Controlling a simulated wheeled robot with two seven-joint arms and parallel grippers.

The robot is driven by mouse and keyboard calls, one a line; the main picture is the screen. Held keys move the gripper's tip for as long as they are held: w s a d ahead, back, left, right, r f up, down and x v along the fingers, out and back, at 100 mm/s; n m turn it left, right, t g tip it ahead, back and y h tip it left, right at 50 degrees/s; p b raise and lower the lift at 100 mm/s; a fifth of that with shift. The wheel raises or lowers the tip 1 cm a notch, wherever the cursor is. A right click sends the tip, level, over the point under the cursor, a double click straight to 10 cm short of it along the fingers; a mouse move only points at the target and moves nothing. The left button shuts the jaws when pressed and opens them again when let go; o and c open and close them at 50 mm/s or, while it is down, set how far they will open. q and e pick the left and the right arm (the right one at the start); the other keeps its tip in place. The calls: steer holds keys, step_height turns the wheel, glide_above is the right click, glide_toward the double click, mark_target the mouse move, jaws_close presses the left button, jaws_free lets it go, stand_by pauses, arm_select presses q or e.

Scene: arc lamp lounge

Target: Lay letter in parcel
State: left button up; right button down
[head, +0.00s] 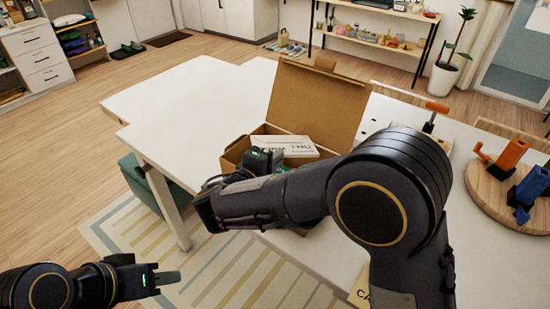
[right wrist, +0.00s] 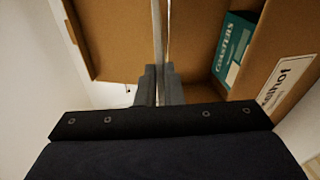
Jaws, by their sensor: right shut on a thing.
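The open parcel (head: 232,150), a brown cardboard box with its lid raised, stands on the white table. My right gripper (head: 268,158) is at the box's near left part, partly behind my own arm. In the right wrist view its jaws (right wrist: 157,85) are shut on a thin pale sheet seen edge-on, the letter (right wrist: 157,30). In the head view a white flat piece with dark print (head: 288,144), apparently this letter, shows at the box opening. A teal box marked as coasters (right wrist: 232,50) lies inside the parcel. My left gripper (head: 165,279) is empty, low at the left, away from the table.
A round wooden board (head: 485,195) with an orange tool (head: 508,155) and a blue tool (head: 528,187) is at the right. The table's left part (head: 185,95) is clear. A green stool (head: 145,185) stands below the table edge.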

steer(key=shift+f+b, duration=0.6)
steer(key=shift+b, duration=0.35)
steer(key=c, duration=1.6)
jaws_free()
steer(key=shift+o, duration=0.2)
steer(key=r+b+v, duration=0.1)
steer(key=v, duration=1.1)
steer(key=shift+r, duration=0.1)
